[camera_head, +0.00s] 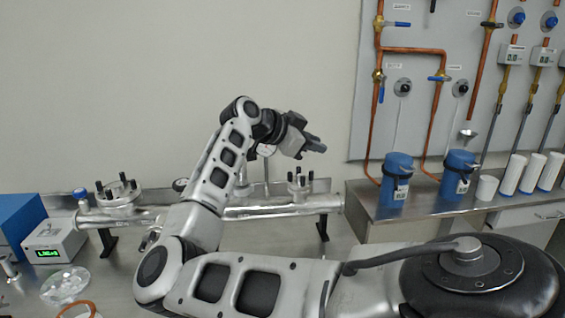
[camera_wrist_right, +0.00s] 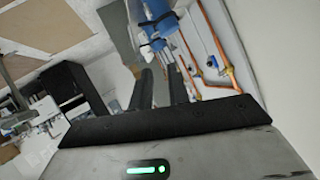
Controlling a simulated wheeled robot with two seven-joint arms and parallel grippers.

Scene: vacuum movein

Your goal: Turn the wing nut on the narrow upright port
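A horizontal metal pipe (camera_head: 285,209) lies along the bench in the head view. A thin upright stem with a round face (camera_head: 266,151) rises from it, partly behind my right arm. A short bolted port (camera_head: 299,184) stands near its right end, and a wider bolted flange (camera_head: 118,195) at its left. I cannot make out a wing nut or tell which port bears it. My right gripper (camera_head: 316,146) is above the bolted port, apart from it, pointing right. In the right wrist view its fingers (camera_wrist_right: 163,78) show a narrow gap with nothing held. My left gripper is not in view.
A box with a green display (camera_head: 55,243) and a clear dish (camera_head: 65,285) are at the left.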

